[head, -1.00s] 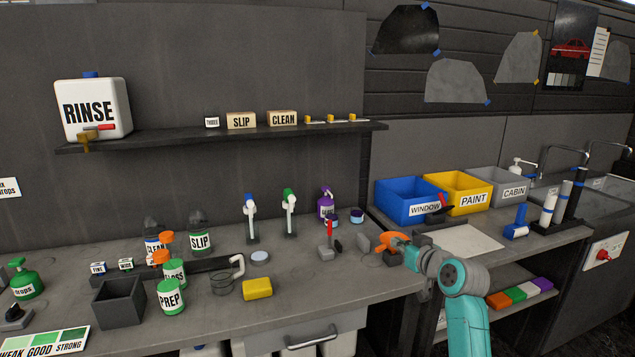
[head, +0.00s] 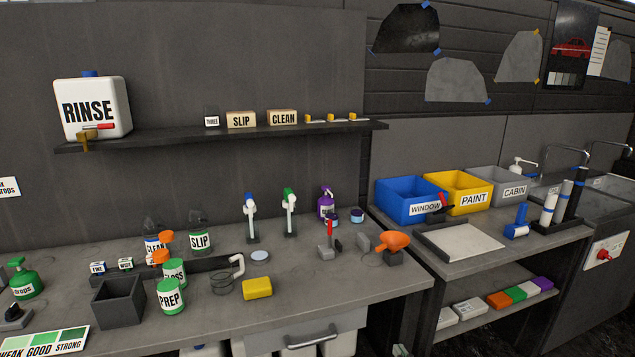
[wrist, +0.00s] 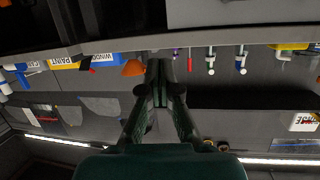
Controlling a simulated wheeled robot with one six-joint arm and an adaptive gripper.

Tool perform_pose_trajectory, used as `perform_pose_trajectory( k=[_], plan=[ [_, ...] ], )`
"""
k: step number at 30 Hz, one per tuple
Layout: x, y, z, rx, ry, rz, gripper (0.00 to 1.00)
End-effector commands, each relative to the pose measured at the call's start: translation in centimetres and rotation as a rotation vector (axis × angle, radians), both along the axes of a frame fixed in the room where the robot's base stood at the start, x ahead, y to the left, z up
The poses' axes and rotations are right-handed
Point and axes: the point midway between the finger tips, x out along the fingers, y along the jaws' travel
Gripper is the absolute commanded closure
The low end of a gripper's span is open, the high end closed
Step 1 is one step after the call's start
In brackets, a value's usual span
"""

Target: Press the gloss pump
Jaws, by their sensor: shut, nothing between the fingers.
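A bottle whose label reads "LOSS" (head: 175,270) stands on the left of the bench, partly hidden behind the PREP bottle (head: 171,296). An orange head (head: 160,257) shows at its upper left. A purple pump bottle (head: 326,204) stands further right near the wall; its label is too small to read. My gripper is out of the head view. In the wrist view, which looks upside down, my gripper (wrist: 160,88) is shut and empty, apart from any bottle. The bench lies along the top of that view.
The SLIP bottle (head: 200,240), a dark open box (head: 118,302) and a yellow sponge (head: 257,288) crowd the left bench. Blue, yellow and grey bins stand on the right bench. A shelf (head: 220,137) overhangs the back.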

Motion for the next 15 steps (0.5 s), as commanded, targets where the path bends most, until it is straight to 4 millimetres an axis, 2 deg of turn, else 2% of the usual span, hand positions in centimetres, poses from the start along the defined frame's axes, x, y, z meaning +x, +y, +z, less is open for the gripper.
perform_pose_trajectory(
  k=[1,6,15],
  plan=[
    [-2.0,0.1,-1.7,0.001,0.010,-0.011,1.00],
    [-7.9,0.4,-5.3,0.002,0.016,-0.050,1.00],
    [-19.1,0.7,-9.3,-0.003,0.023,-0.104,1.00]
  ],
)
